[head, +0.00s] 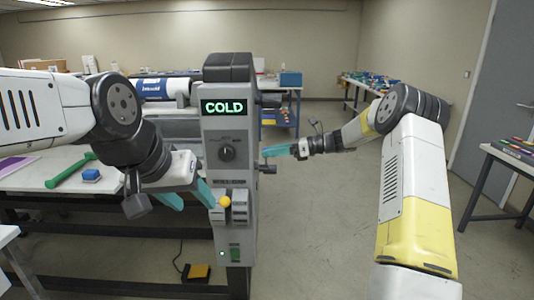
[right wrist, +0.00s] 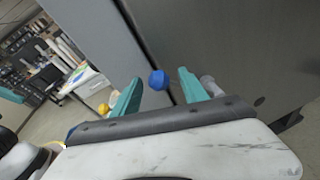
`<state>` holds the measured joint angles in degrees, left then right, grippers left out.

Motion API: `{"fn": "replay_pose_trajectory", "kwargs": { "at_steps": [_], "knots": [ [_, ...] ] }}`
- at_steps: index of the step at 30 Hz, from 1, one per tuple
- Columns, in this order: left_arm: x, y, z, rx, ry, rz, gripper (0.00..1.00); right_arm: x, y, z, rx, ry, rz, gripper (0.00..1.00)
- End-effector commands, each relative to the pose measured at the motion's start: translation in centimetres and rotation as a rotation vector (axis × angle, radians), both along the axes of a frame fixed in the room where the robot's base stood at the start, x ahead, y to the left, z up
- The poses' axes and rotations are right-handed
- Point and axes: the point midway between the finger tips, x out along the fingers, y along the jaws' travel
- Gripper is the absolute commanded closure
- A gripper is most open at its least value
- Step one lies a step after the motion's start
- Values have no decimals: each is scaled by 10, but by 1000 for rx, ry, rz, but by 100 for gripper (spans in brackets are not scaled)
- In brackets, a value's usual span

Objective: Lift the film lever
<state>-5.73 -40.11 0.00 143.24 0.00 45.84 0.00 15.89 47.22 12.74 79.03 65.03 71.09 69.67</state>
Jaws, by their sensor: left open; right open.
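The grey laminator end housing (head: 229,120) stands in the centre with a lit COLD display. A lever with a yellow ball (head: 225,202) is on its lower front. A blue ball knob (right wrist: 158,80) shows between the teal fingers of my right gripper (right wrist: 154,90), which is open; I cannot tell whether they touch it. In the head view, my right gripper (head: 275,152) is at the housing's right side. My left gripper (head: 189,198) is open, its fingers near the yellow ball. I cannot tell which lever is the film lever.
A yellow foot pedal (head: 198,271) lies on the floor. The floor right of the laminator is open, with a side table (head: 512,154) at the far right.

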Motion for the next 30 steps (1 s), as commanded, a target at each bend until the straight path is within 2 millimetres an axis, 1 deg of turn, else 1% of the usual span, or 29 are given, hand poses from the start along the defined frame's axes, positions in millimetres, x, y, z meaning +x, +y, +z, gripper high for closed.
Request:
{"fn": "replay_pose_trajectory", "kwargs": {
  "at_steps": [1, 6, 9, 12, 23, 26, 29, 30],
  "knots": [
    [0, 0, 0, 0, 0, 0, 48, -1, -11, 2, -1, 0, -5, 48],
    [0, 0, 0, 0, 0, 0, 48, -5, -39, 8, -1, 1, -5, 48],
    [0, 0, 0, 0, 0, 0, 48, -6, -50, 10, -2, 0, -5, 48],
    [0, 0, 0, 0, 0, 0, 48, -7, -56, 11, -2, 1, -3, 48],
    [0, 0, 0, 0, 0, 0, 48, -10, -56, 13, -9, -6, 1, 48],
    [0, 0, 0, 0, 0, 0, 48, -21, -51, 22, -61, -52, 26, 48],
    [0, 0, 0, 0, 0, 0, 48, -46, -41, 38, -174, -156, 85, 48],
    [0, 0, 0, 0, 0, 0, 48, -60, -37, 45, -231, -212, 118, 48]
  ]
}}
